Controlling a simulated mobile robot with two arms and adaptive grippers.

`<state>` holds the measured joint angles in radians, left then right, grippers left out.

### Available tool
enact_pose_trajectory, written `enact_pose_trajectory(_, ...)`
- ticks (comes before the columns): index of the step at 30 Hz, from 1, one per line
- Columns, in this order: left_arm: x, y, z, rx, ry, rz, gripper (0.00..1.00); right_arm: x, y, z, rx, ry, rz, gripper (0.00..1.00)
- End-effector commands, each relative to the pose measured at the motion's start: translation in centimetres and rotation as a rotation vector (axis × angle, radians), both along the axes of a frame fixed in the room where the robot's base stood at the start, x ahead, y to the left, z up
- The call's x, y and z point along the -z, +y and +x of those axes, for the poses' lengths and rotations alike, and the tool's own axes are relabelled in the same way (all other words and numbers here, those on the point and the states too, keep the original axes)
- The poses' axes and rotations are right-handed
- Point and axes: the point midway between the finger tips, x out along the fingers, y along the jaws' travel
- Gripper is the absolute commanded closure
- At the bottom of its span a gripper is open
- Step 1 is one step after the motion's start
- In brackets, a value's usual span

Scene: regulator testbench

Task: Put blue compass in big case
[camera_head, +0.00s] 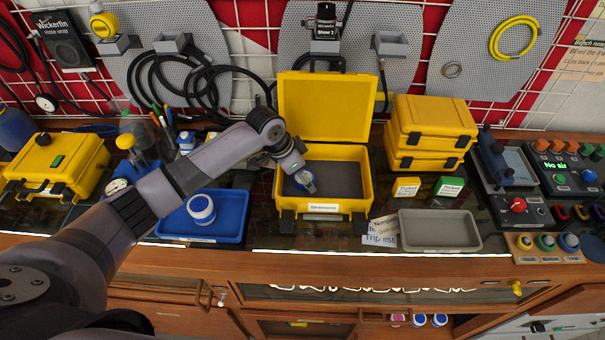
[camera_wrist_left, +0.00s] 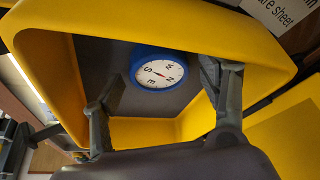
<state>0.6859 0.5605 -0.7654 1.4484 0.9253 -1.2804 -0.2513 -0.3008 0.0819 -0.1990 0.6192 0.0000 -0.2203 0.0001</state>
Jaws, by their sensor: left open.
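The big yellow case (camera_head: 325,92) stands open on the bench with its lid raised against the back and a dark grey floor inside. The blue compass (camera_wrist_left: 159,70), with a blue rim and white dial, is inside the case, face toward the wrist camera, and appears to lie on the floor. In the head view the compass (camera_head: 301,181) is partly covered by my gripper. My left gripper (camera_head: 309,184) reaches down into the case. In the left wrist view its fingers (camera_wrist_left: 163,82) are spread, with the compass beyond and between the tips, apparently untouched. My right gripper is out of view.
A blue tray (camera_head: 225,232) with a white, blue-banded jar (camera_head: 201,208) is left of the case. Stacked yellow cases (camera_head: 430,125), small yellow and green boxes, and an empty grey tray (camera_head: 440,230) are to the right. Another yellow case (camera_head: 58,165) is at far left.

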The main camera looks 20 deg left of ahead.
Motion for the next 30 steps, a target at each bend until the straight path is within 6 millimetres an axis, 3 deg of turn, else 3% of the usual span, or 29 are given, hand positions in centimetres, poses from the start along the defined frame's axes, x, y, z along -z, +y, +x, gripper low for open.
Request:
enact_pose_trajectory(10,-0.9,0.3,-0.1,-0.001,-0.003,0.0,0.32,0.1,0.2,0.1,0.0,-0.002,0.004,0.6)
enact_pose_trajectory(24,-9.2,2.8,-2.6,0.0,-0.004,0.001,0.32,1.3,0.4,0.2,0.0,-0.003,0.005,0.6)
enact_pose_trajectory(30,-11.0,3.2,-3.1,0.0,-0.001,0.001,0.32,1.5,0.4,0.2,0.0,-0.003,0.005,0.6)
